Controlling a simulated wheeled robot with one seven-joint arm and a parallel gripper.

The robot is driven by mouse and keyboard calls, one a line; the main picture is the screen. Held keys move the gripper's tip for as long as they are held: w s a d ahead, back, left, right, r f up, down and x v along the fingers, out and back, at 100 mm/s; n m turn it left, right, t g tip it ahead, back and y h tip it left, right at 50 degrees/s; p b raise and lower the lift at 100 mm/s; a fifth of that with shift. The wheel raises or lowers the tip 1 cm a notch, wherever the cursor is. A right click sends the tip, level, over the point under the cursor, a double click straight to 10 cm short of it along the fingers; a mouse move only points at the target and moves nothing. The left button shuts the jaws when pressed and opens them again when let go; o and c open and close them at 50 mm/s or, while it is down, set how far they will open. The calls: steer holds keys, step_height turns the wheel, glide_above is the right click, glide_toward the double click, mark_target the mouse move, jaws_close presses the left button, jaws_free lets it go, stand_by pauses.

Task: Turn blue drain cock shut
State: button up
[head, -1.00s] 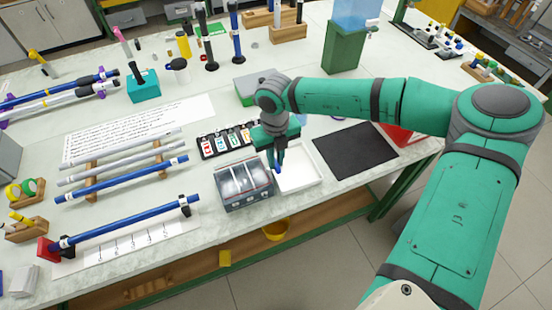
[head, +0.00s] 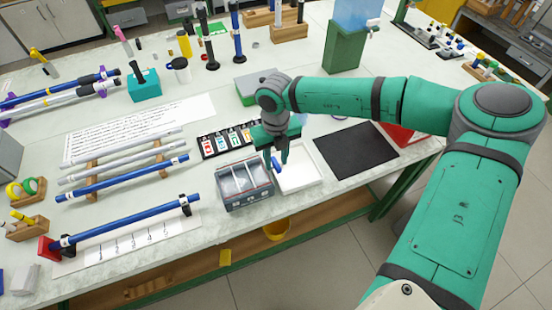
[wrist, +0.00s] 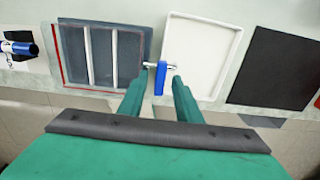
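The blue drain cock (wrist: 159,78) sits on a short metal spout at the right side of a grey divided tank (wrist: 72,66). Its lever points toward the bottom of the wrist view. My gripper (wrist: 154,82) is open, with one finger on each side of the lever and a visible gap on both sides. In the head view the blue cock (head: 277,164) shows beside the fingers of my gripper (head: 282,158), at the right end of the tank (head: 233,203). The fingers partly cover the spout there.
A white tray (wrist: 197,88) lies just right of the cock, and a black mat (head: 372,132) lies further right. A rack of coloured labelled items (head: 205,147) stands behind the tank. The table's front edge is close to the tank.

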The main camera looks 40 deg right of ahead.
mark_target(276, 163)
step_height(276, 163, up, 11)
steer(key=shift+f, duration=0.15)
stand_by(0.7)
